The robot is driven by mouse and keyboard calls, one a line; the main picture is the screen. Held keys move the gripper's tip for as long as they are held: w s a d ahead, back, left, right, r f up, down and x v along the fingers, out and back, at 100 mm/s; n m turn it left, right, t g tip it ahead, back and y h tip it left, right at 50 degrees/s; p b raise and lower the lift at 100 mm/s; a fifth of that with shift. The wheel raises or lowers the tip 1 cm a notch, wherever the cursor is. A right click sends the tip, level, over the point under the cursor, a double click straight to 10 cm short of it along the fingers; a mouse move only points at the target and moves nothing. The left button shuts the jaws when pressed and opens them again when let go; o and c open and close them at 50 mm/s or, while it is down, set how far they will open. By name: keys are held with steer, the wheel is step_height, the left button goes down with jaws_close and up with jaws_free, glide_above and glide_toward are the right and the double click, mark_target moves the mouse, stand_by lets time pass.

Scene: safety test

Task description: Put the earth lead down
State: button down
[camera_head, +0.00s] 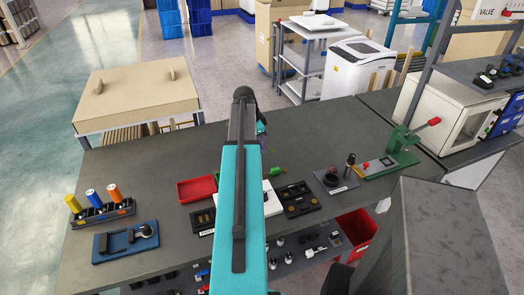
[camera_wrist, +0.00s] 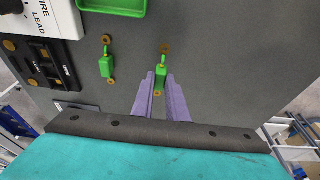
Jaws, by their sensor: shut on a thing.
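In the wrist view, my gripper (camera_wrist: 161,76) is shut on a small green lead (camera_wrist: 161,73) with a brass-coloured round end (camera_wrist: 165,48) beyond it and another between the fingers. A second, similar green lead (camera_wrist: 107,66) lies to its left on the dark surface, with a brass round end at each side. Which of the two the task calls the earth lead cannot be read. Whether the held lead touches the surface cannot be told.
In the wrist view, a green tray (camera_wrist: 112,12) is at the top, and a black slotted holder (camera_wrist: 72,53) and a white labelled block are at left. In the head view, a red tray (camera_head: 196,179) and a green press (camera_head: 402,150) stand on the bench (camera_head: 330,125). The bench's far part is clear.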

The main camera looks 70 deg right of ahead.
steer(key=shift+f+p, duration=0.45)
steer(key=shift+f, duration=0.95)
steer(key=shift+f, duration=0.15)
steer(key=c, duration=1.7)
jaws_free()
steer(key=shift+c, duration=0.2)
steer(key=b+v, duration=0.2)
steer(key=v, duration=1)
steer(key=shift+r, duration=0.2)
